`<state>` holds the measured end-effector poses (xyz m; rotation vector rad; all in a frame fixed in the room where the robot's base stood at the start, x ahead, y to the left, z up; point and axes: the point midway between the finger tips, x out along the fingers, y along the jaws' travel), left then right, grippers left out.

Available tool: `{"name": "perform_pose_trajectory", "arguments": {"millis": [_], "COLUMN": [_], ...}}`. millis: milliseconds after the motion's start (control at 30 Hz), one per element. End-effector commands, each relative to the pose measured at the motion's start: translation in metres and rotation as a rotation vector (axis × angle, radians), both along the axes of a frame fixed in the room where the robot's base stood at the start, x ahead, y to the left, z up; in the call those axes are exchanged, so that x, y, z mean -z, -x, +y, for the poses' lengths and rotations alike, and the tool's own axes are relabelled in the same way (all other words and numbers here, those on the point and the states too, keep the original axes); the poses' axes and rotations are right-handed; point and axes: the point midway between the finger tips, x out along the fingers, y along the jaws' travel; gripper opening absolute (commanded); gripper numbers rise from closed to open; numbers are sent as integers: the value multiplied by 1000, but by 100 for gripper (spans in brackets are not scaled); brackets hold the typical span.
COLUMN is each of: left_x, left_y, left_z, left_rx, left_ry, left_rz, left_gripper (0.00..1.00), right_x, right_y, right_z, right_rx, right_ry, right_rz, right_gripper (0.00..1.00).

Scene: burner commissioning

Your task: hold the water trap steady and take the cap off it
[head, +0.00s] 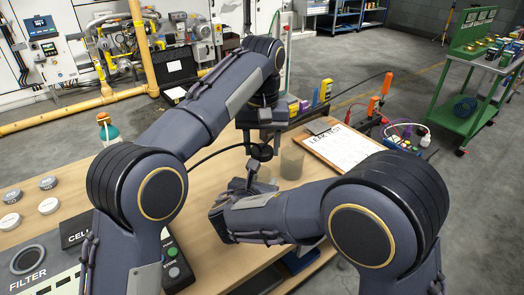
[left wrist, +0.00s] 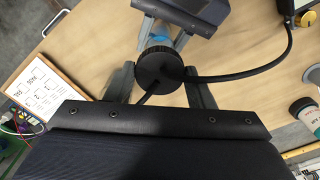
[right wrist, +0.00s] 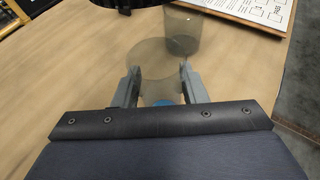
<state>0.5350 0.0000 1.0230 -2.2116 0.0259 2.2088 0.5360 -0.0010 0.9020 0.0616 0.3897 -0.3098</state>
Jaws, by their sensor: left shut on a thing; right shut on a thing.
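The black round cap (head: 260,153) with thin black hoses is held in my left gripper (head: 263,143). In the left wrist view the cap (left wrist: 160,66) sits between the two fingers. The clear water trap (head: 265,174) is below it, partly hidden by my right gripper (head: 250,184). In the right wrist view the fingers are shut on the see-through trap (right wrist: 155,62), and blue shows low inside it. There the black cap (right wrist: 120,4) shows at the top edge, apart from the trap's rim.
A clear cup (head: 292,161) stands close to the right of the trap. A clipboard (head: 343,147) lies behind my right arm. A teal bottle (head: 108,131), several round discs (head: 48,206) and a panel marked FILTER (head: 50,283) are on the left. A green cart (head: 480,90) stands farther right.

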Motion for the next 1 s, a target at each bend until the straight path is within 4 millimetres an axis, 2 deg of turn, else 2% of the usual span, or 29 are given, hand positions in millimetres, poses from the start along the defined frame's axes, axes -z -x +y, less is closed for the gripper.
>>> {"name": "perform_pose_trajectory", "arguments": {"millis": [133, 167, 333, 667, 767, 1000], "left_x": [0, 0, 0, 0, 0, -2], "left_y": [0, 0, 0, 0, 0, 0], "left_z": [0, 0, 0, 0, 0, 0], "left_rx": [0, 0, 0, 0, 0, 0], "left_ry": [0, 0, 0, 0, 0, 0], "left_rz": [0, 0, 0, 0, 0, 0], "left_gripper": [21, 21, 21, 21, 21, 21], "right_x": [0, 0, 0, -2, -6, -25], "right_y": [0, 0, 0, 2, 11, 55], "right_z": [0, 0, 0, 1, 5, 19], "right_rx": [0, 0, 0, -1, -4, -5], "right_ry": [0, 0, 0, 0, -1, -1], "right_rz": [-1, -1, -1, 0, -1, -2], "right_gripper": [0, 41, 63, 64, 64, 64]}}
